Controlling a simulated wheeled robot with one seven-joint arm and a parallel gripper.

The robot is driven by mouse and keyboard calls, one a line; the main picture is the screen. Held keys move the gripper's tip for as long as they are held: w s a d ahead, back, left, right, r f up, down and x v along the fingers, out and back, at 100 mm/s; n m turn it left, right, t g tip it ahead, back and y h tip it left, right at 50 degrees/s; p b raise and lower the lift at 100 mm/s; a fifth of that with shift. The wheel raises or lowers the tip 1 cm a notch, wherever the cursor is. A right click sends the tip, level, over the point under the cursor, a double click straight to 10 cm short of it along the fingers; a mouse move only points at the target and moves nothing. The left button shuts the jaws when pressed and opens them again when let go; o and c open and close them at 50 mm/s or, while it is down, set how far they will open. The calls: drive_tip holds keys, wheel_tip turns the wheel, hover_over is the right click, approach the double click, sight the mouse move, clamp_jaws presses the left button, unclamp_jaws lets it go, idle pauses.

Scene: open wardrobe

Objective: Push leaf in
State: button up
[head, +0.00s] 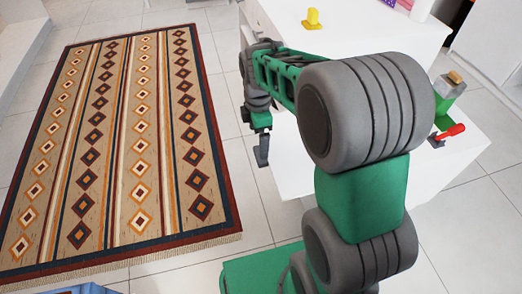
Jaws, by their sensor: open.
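My gripper (262,148) hangs down at the left edge of a low white surface (293,168). Its dark finger shows against this edge; I cannot tell whether it touches. The jaws are open, with nothing visible between them. The white surface may be the leaf, but I cannot tell for sure. My arm hides much of it and of its join with the higher white top (348,32) behind.
A yellow object (312,19) stands on the higher top. A jar with a cork-like lid (450,90) and a red-handled tool (449,132) are at the right. A patterned rug (120,140) covers the left floor. Pale tiles between rug and furniture are clear.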

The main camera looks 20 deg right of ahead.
wheel_tip(320, 180, down, 8)
drive_tip(key=b, duration=0.2)
drive_tip(key=shift+r+b, duration=0.2)
drive_tip(key=shift+b, duration=0.1)
drive_tip(key=shift+c, duration=0.4)
